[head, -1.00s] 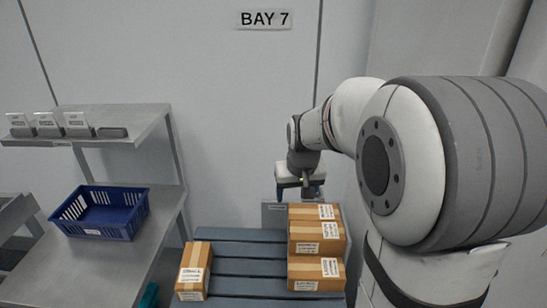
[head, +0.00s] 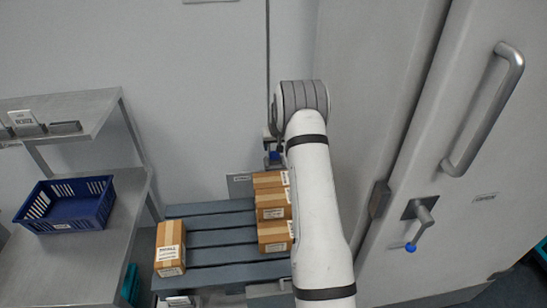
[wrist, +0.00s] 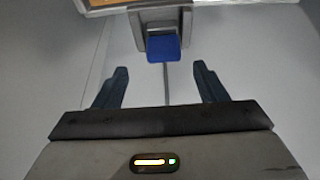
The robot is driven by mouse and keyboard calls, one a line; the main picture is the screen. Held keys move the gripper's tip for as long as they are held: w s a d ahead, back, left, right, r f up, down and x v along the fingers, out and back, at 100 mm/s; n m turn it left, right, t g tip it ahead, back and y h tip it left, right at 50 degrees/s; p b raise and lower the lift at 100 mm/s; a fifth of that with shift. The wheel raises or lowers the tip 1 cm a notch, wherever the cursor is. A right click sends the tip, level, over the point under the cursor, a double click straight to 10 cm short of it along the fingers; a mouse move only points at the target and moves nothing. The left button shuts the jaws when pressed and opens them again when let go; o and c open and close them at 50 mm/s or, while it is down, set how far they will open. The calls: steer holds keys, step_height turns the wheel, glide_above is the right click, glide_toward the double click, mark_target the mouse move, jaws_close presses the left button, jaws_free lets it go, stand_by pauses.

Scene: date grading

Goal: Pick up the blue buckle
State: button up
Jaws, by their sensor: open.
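The blue buckle (wrist: 163,48) shows in the wrist view below a grey block (wrist: 155,18). A thin dark line, perhaps a strap or a seam, runs down from it between my fingers. My gripper (wrist: 161,75) is open and empty, with one dark finger on each side of that line. The buckle lies just beyond the fingertips, roughly centred between them, and I see no contact. In the head view my gripper (head: 273,152) is small and partly hidden by my arm, near the back wall behind the cartons. A blue patch shows there, but I cannot tell whether it is finger or buckle.
Cartons (head: 271,206) are stacked on a slatted grey pallet (head: 220,238), with one carton (head: 170,247) at its left. A blue basket (head: 67,204) stands on a metal shelf at left. A door with a long handle (head: 486,108) and blue-tipped lever (head: 420,213) is at right.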

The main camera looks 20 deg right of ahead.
mark_target(274, 159)
steer(key=shift+s+a+p+x, duration=0.15)
steer(key=shift+p+x, duration=0.45)
steer(key=shift+x, duration=1)
steer(key=shift+s+a+p+x, duration=0.15)
steer(key=shift+p+x, duration=0.45)
steer(key=shift+x, duration=1)
steer(key=shift+f, duration=0.15)
steer(key=shift+c, duration=0.5)
